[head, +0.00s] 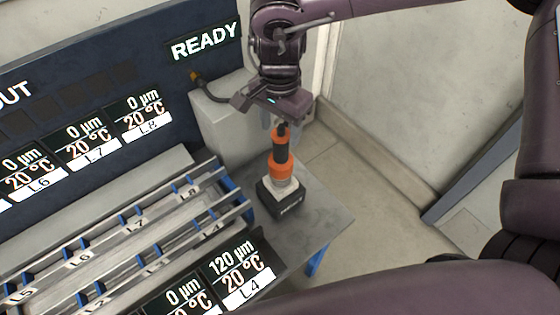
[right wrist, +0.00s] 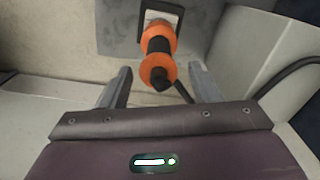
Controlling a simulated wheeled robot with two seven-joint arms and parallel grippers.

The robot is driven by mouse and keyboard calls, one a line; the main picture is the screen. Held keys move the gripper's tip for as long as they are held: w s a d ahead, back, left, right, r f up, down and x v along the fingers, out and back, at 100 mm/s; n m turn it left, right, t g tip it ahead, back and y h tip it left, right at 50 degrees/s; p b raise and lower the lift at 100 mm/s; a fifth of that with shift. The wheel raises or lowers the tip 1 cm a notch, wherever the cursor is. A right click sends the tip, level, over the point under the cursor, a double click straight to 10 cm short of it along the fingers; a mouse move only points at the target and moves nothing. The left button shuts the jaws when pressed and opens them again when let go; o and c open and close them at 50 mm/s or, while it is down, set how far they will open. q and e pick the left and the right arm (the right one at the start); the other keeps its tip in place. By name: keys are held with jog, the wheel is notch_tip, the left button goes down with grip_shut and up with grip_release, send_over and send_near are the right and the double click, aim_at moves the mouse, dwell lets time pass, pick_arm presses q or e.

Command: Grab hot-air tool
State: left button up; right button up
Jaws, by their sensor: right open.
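The hot-air tool (head: 282,165) stands upright on the grey table (head: 322,212), with an orange and black body above a dark square base. My right gripper (head: 276,122) is over its top end, pointing down. In the right wrist view the tool (right wrist: 158,62) lies between the two open fingers of the gripper (right wrist: 160,88), with a gap visible on each side. The fingers are not closed on it. My left gripper is not in view.
A grey box (head: 220,125) with a cable stands behind the tool. Rails with blue holders (head: 130,240) lie to the left. Display panels (head: 90,145) line the back and front. The table's right edge is close to the tool, with open floor (head: 385,220) beyond.

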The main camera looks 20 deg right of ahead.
aim_at(281, 134)
notch_tip(281, 134, down, 4)
jog(key=shift+s+d+r+p, duration=0.1)
jog(key=shift+r+p, duration=0.05)
jog(key=shift+p, duration=0.7)
jog(key=shift+f, duration=0.7)
grip_shut()
jog(key=shift+r, duration=0.1)
